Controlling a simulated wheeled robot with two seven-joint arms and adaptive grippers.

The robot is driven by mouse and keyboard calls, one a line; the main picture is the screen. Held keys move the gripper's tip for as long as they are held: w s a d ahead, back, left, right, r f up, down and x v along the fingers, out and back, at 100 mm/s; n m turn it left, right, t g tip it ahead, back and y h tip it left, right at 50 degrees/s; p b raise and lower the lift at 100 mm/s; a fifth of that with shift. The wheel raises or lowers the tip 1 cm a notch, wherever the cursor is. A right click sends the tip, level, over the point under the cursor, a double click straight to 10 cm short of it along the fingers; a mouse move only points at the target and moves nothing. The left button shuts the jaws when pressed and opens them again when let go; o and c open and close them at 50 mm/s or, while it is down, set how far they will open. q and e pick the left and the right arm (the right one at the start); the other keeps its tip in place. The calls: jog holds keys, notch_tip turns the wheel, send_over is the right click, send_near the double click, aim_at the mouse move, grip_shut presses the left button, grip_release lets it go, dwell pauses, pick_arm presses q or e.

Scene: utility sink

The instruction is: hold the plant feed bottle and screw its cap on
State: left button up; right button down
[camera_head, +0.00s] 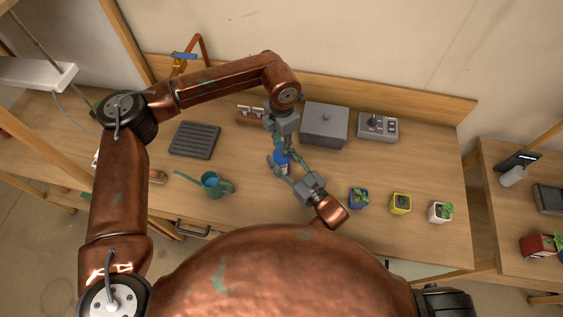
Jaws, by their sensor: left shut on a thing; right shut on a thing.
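The plant feed bottle (282,161) is a small blue bottle standing about upright over the middle of the bench. My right gripper (285,172) comes from the lower right and is shut around the bottle's lower part. My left gripper (275,145) reaches down from above and is shut at the bottle's top. The cap is hidden between the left fingers, so I cannot tell how it sits on the neck.
A teal watering can (212,184) and a dark ribbed tray (195,140) are left of the bottle. A grey box (325,125) and a grey control unit (378,126) stand behind. Small potted plants in blue (358,199), yellow (401,204) and white (440,213) pots stand at the right.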

pick_arm(q)
grip_shut()
jog(key=o, duration=0.9)
grip_release()
jog(key=shift+o, duration=0.2)
jog(key=shift+r, duration=0.15)
notch_tip(320, 180, up, 12)
pick_arm(e)
jog(key=c, duration=1)
grip_release()
